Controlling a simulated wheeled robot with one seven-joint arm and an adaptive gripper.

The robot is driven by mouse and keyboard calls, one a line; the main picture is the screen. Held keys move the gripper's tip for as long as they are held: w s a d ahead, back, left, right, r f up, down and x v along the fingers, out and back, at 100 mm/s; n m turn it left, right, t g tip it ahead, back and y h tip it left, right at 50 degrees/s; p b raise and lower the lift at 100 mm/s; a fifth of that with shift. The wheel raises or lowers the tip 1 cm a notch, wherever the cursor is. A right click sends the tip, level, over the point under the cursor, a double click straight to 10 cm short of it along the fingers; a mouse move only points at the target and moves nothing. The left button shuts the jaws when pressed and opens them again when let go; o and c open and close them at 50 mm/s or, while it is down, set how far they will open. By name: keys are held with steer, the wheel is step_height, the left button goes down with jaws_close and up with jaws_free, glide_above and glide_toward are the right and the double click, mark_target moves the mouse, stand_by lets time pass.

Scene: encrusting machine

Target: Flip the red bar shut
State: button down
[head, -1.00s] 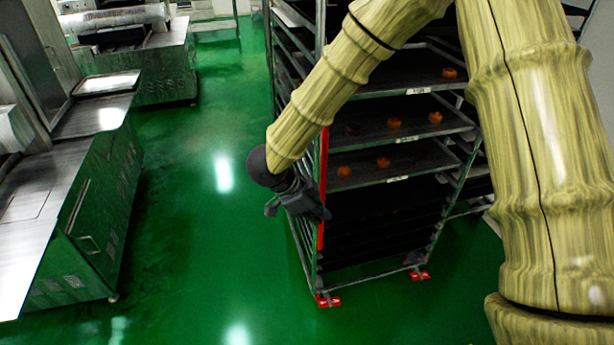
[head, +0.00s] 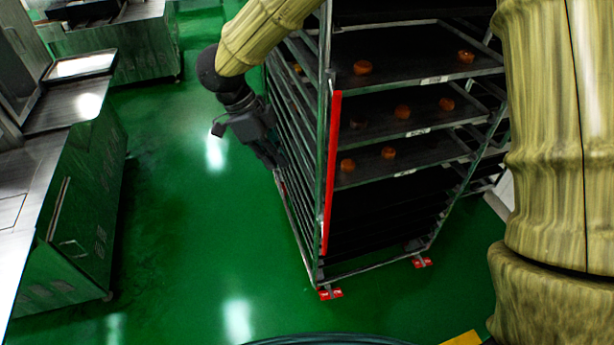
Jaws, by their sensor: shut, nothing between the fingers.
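The red bar (head: 331,175) stands upright along the near left post of the tray rack (head: 320,60). It runs from about the upper trays down to the lower part of the rack, and its full length shows. My gripper (head: 277,163) is at the rack's left side, to the left of the bar and apart from it in the picture. It points down and to the right, and its fingertips are dark and small against the rack's side. It looks shut with nothing in it.
The rack holds dark trays with several orange-brown pieces (head: 388,153). Red casters (head: 330,293) carry it. A metal machine (head: 75,200) stands at the left, with another (head: 130,45) behind. Green floor (head: 190,220) is clear between machine and rack.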

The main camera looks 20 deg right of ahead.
steer(key=s+d+f+p, duration=0.3)
steer(key=d+f+p, duration=0.2)
steer(key=d+f, duration=0.2)
steer(key=shift+x, duration=1.1)
steer(key=shift+s+a, duration=0.1)
